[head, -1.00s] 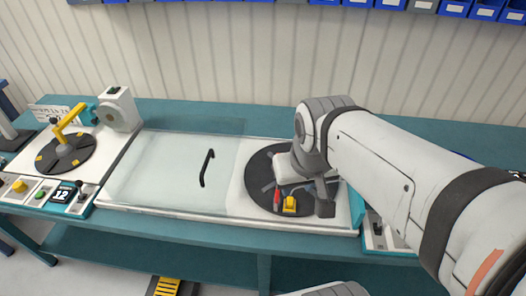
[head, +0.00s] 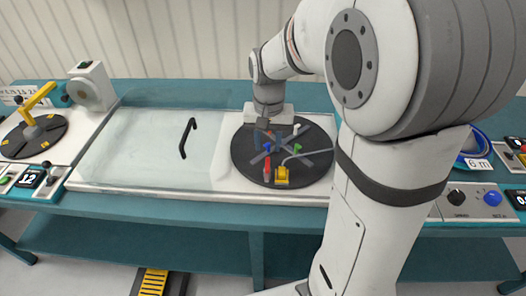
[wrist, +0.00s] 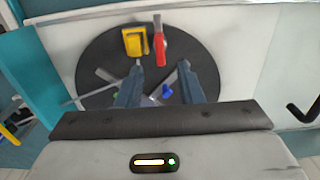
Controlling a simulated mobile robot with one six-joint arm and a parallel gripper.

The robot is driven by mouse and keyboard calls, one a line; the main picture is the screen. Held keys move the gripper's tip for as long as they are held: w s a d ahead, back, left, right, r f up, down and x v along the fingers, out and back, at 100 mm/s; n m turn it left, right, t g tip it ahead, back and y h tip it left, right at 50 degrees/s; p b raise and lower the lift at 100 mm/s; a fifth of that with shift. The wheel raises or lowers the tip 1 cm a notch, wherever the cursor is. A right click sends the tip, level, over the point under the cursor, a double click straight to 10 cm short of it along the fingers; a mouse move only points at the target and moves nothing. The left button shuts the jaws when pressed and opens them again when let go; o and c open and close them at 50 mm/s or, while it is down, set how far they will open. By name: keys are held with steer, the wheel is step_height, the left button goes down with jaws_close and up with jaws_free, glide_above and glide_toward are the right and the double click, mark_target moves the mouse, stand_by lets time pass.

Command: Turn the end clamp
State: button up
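A dark round disc (head: 243,165) lies on the right part of the bench. Near its front edge stand a yellow block (head: 282,176) and, beside it, a red lever-like piece (head: 267,170); I cannot tell which of them is the end clamp. In the wrist view the yellow block (wrist: 134,42) and the red piece (wrist: 160,45) lie just beyond my fingertips. My gripper (wrist: 161,66) is open and empty, with the red piece roughly in line with the gap. In the head view my gripper (head: 275,132) points down over the disc's back half.
Blue and green pegs and a thin pale cable (head: 296,158) are on the disc. A clear cover with a black handle (head: 186,138) is left of it. A second disc with a yellow arm (head: 37,98) stands far left. Knobs (head: 456,197) are at right.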

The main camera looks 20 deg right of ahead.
mark_target(267, 162)
step_height(267, 162, down, 6)
steer(key=shift+f, duration=0.25)
jaws_close()
stand_by(0.4)
